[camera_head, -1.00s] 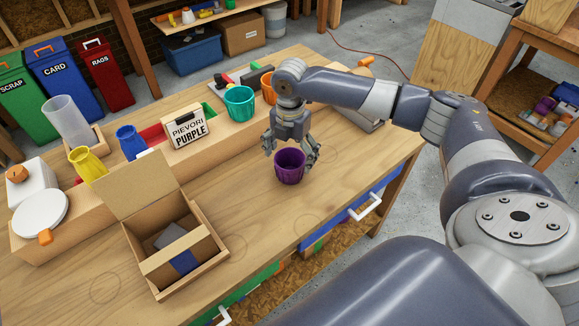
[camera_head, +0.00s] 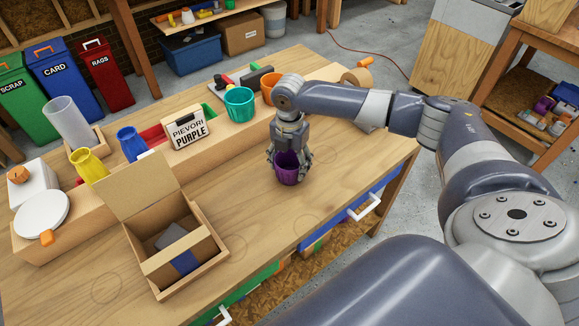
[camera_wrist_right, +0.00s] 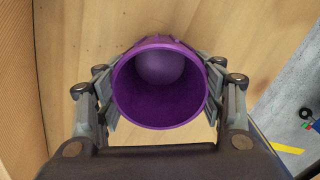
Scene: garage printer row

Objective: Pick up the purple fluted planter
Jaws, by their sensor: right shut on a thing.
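The purple fluted planter (camera_head: 288,175) stands upright on the wooden workbench in the head view. My right gripper (camera_head: 289,162) is over it from above, with its fingers closed against both sides. In the right wrist view the planter (camera_wrist_right: 160,112) sits mouth toward the camera between the fingers of my right gripper (camera_wrist_right: 160,95). The fingers touch its wall left and right. Its inside is empty. I cannot tell any gap between its base and the bench. My left gripper is not in view.
An open cardboard box (camera_head: 160,268) in a wooden tray stands at the front left. A sign reading PIEVORI PURPLE (camera_head: 187,128) stands behind, near teal (camera_head: 239,103), blue (camera_head: 131,140) and yellow (camera_head: 88,166) cups. The bench around the planter is clear.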

